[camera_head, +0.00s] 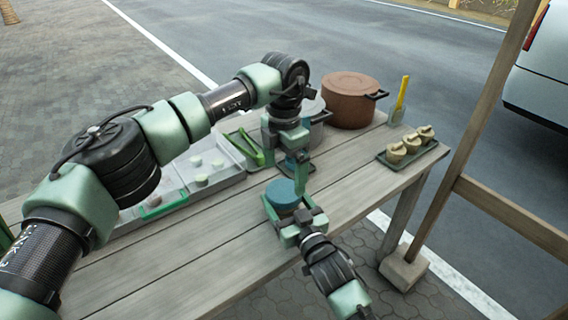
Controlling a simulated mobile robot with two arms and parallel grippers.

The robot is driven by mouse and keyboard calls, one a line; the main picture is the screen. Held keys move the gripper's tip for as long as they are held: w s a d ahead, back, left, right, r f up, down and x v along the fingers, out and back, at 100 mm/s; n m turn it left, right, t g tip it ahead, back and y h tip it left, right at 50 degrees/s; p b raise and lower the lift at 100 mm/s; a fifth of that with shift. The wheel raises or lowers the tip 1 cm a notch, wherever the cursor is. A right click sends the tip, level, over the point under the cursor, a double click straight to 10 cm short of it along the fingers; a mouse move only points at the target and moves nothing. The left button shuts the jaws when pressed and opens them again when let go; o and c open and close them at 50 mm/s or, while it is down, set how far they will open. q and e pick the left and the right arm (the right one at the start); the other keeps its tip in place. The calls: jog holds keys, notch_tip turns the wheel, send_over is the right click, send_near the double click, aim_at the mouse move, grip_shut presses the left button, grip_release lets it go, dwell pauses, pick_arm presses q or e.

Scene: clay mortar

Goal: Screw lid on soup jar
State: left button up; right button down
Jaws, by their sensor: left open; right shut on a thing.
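A round blue soup jar (282,193) stands near the table's front edge in the head view. Its top is flat and blue; I cannot tell whether that top is the lid seated on the jar. My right gripper (285,221) comes from the lower right and is shut on the jar's side. My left gripper (296,182) reaches down from above and is open, its fingers just behind and to the right of the jar's top. I see nothing held between them. The jar's lower part is hidden by my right gripper.
On the wooden table (180,262), a brown pot (350,100) and a grey pot (316,117) stand at the back. Green tongs (249,147) and a sectioned grey tray (225,157) lie left. The front left tabletop is clear.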

aim_at(283, 189)
pick_arm(q)
notch_tip(283, 189, down, 6)
jog(key=shift+f, duration=0.15)
dwell(0.3)
jog(key=c, duration=1.5)
jog(key=shift+o, duration=0.2)
jog(key=m, duration=0.6)
jog(key=shift+m, duration=0.4)
jog(key=o, duration=1.5)
